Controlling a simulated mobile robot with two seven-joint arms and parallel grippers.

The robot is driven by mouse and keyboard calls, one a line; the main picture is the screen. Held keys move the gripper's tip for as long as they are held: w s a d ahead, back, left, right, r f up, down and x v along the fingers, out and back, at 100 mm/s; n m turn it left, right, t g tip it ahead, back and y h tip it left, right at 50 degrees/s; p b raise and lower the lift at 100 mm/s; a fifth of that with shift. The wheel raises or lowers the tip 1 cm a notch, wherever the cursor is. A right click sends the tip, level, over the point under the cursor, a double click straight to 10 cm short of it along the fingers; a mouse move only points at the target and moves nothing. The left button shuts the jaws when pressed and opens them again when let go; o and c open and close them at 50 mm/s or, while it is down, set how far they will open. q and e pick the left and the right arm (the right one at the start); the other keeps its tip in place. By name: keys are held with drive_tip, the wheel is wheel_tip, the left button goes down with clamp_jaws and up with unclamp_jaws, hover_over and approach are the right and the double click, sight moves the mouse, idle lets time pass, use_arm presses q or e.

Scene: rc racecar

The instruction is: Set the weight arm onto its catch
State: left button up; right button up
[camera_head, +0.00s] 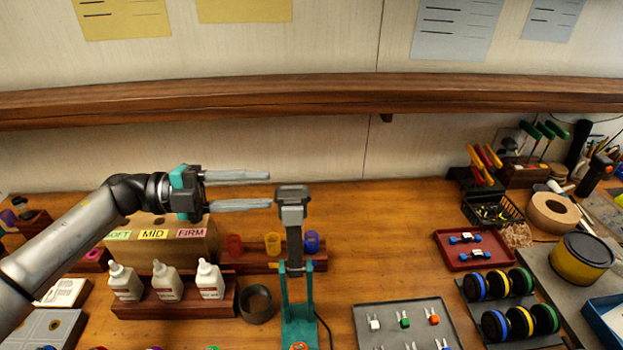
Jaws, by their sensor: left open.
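The weight arm (292,222) stands in the middle of the bench. It looks like a grey upright bar with a dark block-shaped weight (292,193) at its top. It rises from a teal stand (298,310) whose foot runs off the bottom of the picture. I cannot make out the catch clearly. My left gripper (270,189) reaches in from the left with its two fingers apart and empty. Its fingertips point right, at about the height of the weight and just left of it in the picture. I cannot tell the depth gap. My right gripper is not in view.
White bottles (168,283) stand in a wooden rack at left, before a wooden block labelled MID and FIRM (157,248). Coloured cups (273,243) sit behind the stand. A grey tray (405,315) and wheels (495,287) lie right. Bare bench (375,230) lies right of the weight arm.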

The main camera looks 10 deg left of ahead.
sight(300, 186)
use_arm(q)
drive_tip(key=p+x, duration=0.1)
drive_tip(key=x, duration=0.7)
drive_tip(key=shift+w+p, duration=0.1)
drive_tip(key=shift+p, duration=0.25)
drive_tip(key=shift+w+d+f, duration=0.1)
drive_tip(key=shift+w+d, duration=0.05)
drive_tip(key=shift+d, duration=0.5)
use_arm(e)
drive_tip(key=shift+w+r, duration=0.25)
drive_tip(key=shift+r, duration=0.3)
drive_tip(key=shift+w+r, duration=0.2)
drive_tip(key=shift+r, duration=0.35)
use_arm(q)
drive_tip(key=shift+c, duration=0.4)
drive_tip(key=c, duration=0.6)
clamp_jaws()
drive_tip(key=shift+a, duration=0.1)
